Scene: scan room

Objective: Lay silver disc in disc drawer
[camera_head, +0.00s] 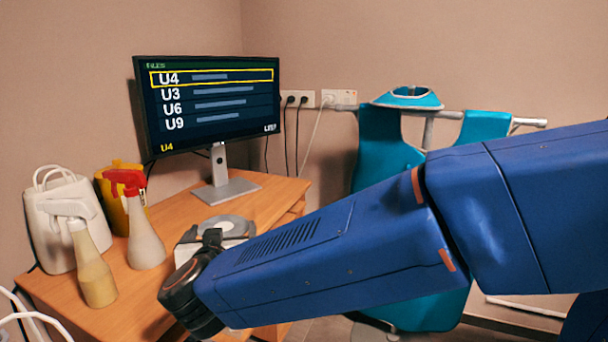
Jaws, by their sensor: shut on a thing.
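A round grey disc, which looks like the silver disc (232,223), shows just past the end of my arm in the head view. It lies flat over or on a pale, low unit (240,238) on the desk. This unit may hold the disc drawer, but my arm hides much of it. My gripper (212,238) is mostly hidden by my blue arm and black wrist. Its dark tip is at the near edge of the disc and appears shut on it. I cannot tell whether the disc touches the unit or is held just above it.
The wooden desk (140,302) bears a monitor (212,105) on a silver stand. At its left are two spray bottles (93,265), a white container (60,215) and a yellow container (113,205). A teal apron (385,150) hangs on a rail behind my arm.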

